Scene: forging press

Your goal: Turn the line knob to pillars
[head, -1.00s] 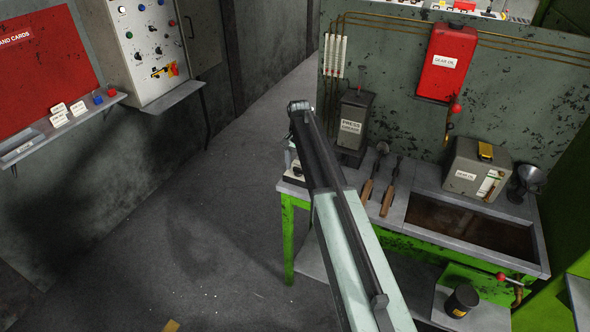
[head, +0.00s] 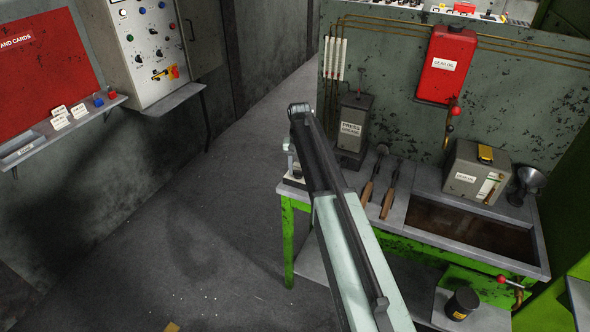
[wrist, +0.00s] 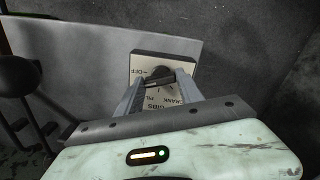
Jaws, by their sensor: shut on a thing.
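In the wrist view, a dark knob (wrist: 160,75) sits on a pale square plate (wrist: 145,64) with black lettering. OFF is at the plate's upper left, CRANK at the right, GIBS and a partly hidden word starting PIL nearer my gripper. My gripper (wrist: 161,79) is shut on the knob, one finger on each side. The fingers cover part of the plate, and I cannot tell which word the knob points to. In the head view, the pale plate (head: 294,180) shows in part at the bench's left end, with my arm hiding much of the area.
The bench (head: 398,217) holds a dark PRESS GREASE can (head: 352,128), two wooden-handled tools (head: 378,192), a grey oil box (head: 475,172) and a funnel (head: 527,183). A red gear oil tank (head: 447,66) hangs behind.

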